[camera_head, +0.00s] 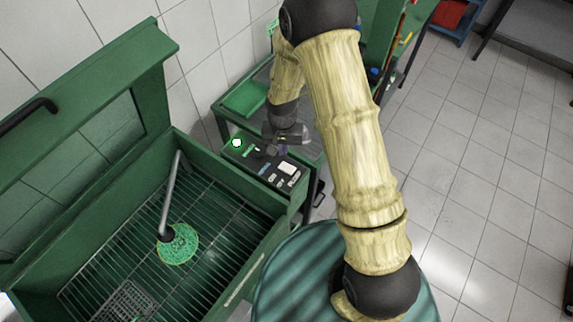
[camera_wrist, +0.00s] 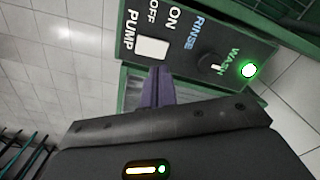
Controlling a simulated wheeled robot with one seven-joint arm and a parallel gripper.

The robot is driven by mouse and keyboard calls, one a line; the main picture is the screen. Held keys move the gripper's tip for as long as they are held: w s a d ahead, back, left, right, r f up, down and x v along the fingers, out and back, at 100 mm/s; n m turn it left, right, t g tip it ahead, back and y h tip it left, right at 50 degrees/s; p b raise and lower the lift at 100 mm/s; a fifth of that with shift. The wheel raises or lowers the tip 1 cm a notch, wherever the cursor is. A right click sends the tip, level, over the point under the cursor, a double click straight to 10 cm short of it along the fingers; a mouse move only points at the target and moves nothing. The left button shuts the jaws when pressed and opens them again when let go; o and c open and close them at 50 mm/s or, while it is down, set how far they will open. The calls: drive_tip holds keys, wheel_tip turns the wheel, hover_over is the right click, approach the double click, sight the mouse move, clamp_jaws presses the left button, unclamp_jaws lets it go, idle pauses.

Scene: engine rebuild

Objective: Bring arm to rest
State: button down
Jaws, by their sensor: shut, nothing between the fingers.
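My arm (camera_head: 345,120) reaches up and over from the lower right, with its wrist bent down toward the wash cabinet's control box. My gripper (camera_head: 282,150) hangs just above or beside that box (camera_head: 262,172). In the wrist view, the purple fingers of my gripper (camera_wrist: 157,85) are together with nothing held, close below the white pump switch (camera_wrist: 152,48). I cannot tell whether they touch the box. The panel also carries a dark rinse/wash knob (camera_wrist: 210,62) and a lit green lamp (camera_wrist: 249,70).
The green parts washer (camera_head: 190,150) stands open at left, with a grate, a bent pipe (camera_head: 170,195) and a round green brush-like disc (camera_head: 178,244). A green tray (camera_head: 245,97) sits on a cart behind. Tiled floor (camera_head: 480,180) at right is clear.

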drive_tip(key=shift+r, duration=0.1)
idle(0.5)
drive_tip(key=s+d+r+n+t+b, duration=0.1)
drive_tip(key=s+d+r+b, duration=0.4)
drive_tip(key=s+d+r, duration=0.7)
drive_tip(key=shift+s+d+r+n+t+b, duration=0.3)
drive_tip(key=shift+d+r+t+b, duration=0.1)
drive_tip(key=shift+d+r+t, duration=0.5)
drive_tip(key=shift+a, duration=0.15)
drive_tip(key=shift+w+a, duration=0.1)
